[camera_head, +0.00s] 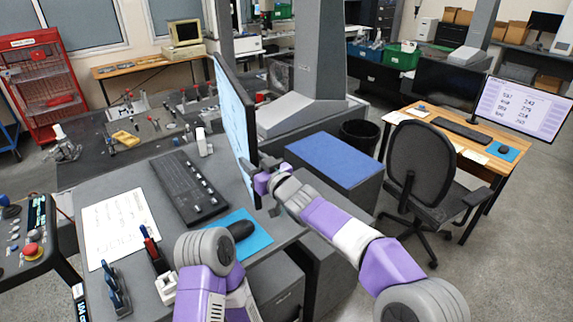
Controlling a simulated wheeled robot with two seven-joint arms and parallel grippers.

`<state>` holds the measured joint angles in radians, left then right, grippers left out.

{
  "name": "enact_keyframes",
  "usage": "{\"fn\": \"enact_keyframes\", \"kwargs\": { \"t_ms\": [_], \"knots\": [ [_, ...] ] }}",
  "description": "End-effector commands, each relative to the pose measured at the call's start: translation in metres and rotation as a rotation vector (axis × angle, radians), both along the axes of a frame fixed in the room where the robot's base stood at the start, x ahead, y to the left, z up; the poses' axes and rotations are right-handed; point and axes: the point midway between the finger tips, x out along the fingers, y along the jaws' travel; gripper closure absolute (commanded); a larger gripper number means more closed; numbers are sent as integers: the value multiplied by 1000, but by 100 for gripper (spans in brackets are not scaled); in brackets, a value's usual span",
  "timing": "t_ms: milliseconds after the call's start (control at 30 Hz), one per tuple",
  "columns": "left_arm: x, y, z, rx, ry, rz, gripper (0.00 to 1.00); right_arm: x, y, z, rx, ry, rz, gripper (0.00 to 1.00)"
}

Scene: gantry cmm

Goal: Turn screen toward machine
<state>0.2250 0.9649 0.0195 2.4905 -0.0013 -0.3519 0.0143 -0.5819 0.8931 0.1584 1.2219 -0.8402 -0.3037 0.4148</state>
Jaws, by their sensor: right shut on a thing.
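The screen (232,115) is a thin monitor on the grey desk, seen at a steep angle, with its lit face turned left and its dark back to the right. My right gripper (263,182) is at the screen's lower right edge and is shut on it. The arm reaches in from the lower right. My left arm shows at the bottom centre, but its gripper cannot be made out. The machine is the gantry behind the screen, with a grey column (321,50) and a dark table (85,172) holding small fixtures and parts.
On the desk are a black keyboard (187,188), a dark mouse on a blue pad (258,238), a paper sheet (117,228) and tool holders. A blue-topped cabinet (333,158) and an office chair (425,165) stand to the right. A control panel (25,240) is at left.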

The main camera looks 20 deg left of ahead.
Motion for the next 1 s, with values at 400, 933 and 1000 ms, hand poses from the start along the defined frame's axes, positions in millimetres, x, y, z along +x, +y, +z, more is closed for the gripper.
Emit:
{"fn": "enact_keyframes", "kwargs": {
  "t_ms": [400,933,1000],
  "knots": [
    [0,0,-5,0,0,0,100,-11,16,2,4,-1,8,100],
    [0,0,-14,0,-1,0,100,-18,-1,1,4,0,3,51],
    [0,0,-18,0,0,0,100,-24,-9,0,3,-1,3,51]
  ]
}}
